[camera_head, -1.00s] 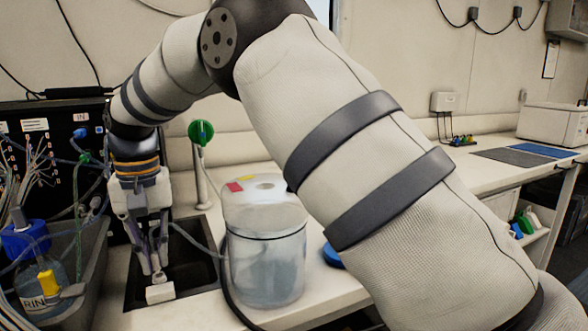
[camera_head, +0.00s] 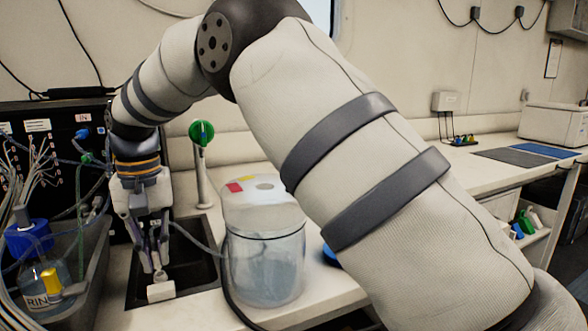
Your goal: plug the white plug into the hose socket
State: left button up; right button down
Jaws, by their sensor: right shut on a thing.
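My right gripper (camera_head: 159,268) points down over the front edge of the dark sink, at the left of the head view. Its fingers are shut on a small white piece, which looks like the white plug (camera_head: 160,276). A white block (camera_head: 161,291) sits directly below the fingertips at the sink's front rim; it may be the hose socket, but I cannot tell for sure. Whether the held piece touches or enters the block is too small to tell. A grey hose (camera_head: 196,238) runs from beside the gripper towards the clear container. My left gripper is not in view.
A clear lidded container (camera_head: 264,262) stands right of the sink (camera_head: 190,270). A green-topped tap (camera_head: 202,134) rises behind. A grey bin (camera_head: 88,270) with a blue-capped bottle (camera_head: 45,282) and tubing stands left. A black panel (camera_head: 60,130) with cables is behind it.

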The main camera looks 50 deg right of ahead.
jog(key=shift+f, duration=0.8)
dwell(0.9)
jog(key=c, duration=1.6)
grip_release()
notch_tip(320, 180, up, 12)
jog(key=shift+f, duration=0.1)
